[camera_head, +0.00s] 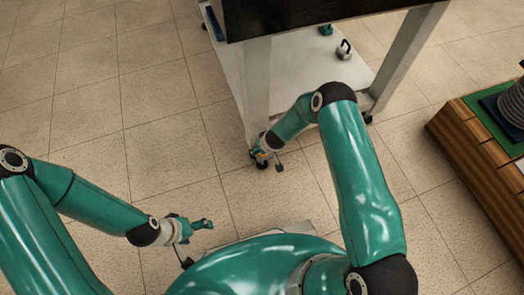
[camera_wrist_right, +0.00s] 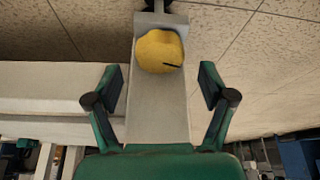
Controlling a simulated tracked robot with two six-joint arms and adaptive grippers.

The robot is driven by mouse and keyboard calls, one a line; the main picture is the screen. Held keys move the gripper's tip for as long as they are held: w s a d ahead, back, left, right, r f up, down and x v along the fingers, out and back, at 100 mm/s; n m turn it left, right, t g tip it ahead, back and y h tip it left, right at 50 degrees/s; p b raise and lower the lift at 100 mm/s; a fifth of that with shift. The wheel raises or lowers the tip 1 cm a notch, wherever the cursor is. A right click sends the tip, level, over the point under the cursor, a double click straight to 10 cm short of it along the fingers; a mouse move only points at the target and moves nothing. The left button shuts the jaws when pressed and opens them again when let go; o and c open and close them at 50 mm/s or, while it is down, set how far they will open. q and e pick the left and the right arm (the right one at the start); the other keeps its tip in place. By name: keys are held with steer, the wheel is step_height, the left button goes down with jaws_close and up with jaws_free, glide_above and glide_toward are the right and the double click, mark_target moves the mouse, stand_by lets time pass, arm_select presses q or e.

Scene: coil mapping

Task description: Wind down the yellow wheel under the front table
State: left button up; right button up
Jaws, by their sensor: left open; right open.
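The yellow wheel (camera_wrist_right: 159,48) shows in the right wrist view as a rounded knob with a dark slot. It sits against the pale leg (camera_wrist_right: 158,112) of the front table (camera_head: 256,85). My right gripper (camera_wrist_right: 161,85) is open, its two fingers spread on either side of the leg, with the wheel ahead between them and no finger seen touching it. In the head view my right gripper (camera_head: 266,160) is low by the foot of the table's near leg. My left gripper (camera_head: 207,224) is over the floor at lower left, open and empty.
The table's white lower shelf (camera_head: 285,90) holds a small metal-and-black item (camera_head: 344,50) and a teal item (camera_head: 326,30). A wooden crate (camera_head: 480,165) with a green top stands at right. Tiled floor is clear at left.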

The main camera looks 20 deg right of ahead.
steer(key=shift+b+x, duration=0.35)
steer(key=shift+x, duration=1)
steer(key=shift+c, duration=0.3)
